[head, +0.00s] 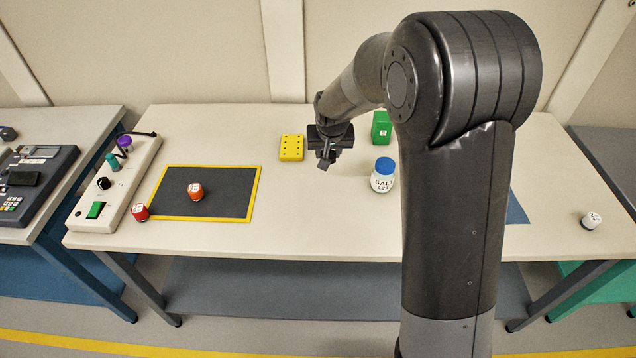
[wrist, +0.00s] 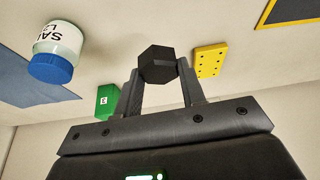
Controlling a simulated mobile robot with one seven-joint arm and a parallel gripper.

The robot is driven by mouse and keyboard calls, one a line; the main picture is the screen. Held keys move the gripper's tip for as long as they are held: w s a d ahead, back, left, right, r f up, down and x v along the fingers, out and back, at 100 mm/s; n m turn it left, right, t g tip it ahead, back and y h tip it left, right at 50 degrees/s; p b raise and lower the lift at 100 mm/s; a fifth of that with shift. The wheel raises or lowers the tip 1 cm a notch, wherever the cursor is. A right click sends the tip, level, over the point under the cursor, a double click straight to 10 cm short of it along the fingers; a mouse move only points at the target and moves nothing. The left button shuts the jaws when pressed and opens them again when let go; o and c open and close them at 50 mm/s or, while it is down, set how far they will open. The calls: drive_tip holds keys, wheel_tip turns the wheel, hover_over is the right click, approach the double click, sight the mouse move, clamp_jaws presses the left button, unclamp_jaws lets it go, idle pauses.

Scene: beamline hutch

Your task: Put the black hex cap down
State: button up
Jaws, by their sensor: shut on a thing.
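The black hex cap (wrist: 157,65) is between the fingertips of my gripper (wrist: 160,78) in the wrist view. The fingers are shut on its sides. In the head view my gripper (head: 325,160) is over the middle of the table (head: 290,225), between a yellow block with holes and a salt jar. The cap is hard to make out there against the dark fingers. The wrist view does not show clearly how high the cap is above the table.
The yellow block (head: 291,148) is just left of my gripper. The salt jar (head: 383,177) with a blue lid and a green box (head: 381,127) are to its right. A dark mat (head: 225,205) with a yellow border lies left. The table front between mat and jar is clear.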

drive_tip(key=s+d, duration=0.2)
drive_tip(key=d, duration=0.7)
hover_over(320, 182)
drive_tip(key=s, duration=0.2)
drive_tip(key=shift+n, duration=0.3)
drive_tip(key=f, duration=0.7)
drive_tip(key=shift+w+d, duration=0.1)
drive_tip(key=shift+d, duration=0.15)
drive_tip(key=shift+a+f, duration=0.1)
drive_tip(key=shift+f, duration=1.9)
drive_tip(key=shift+f, duration=0.15)
drive_tip(key=o, duration=1)
drive_tip(key=shift+c, duration=0.2)
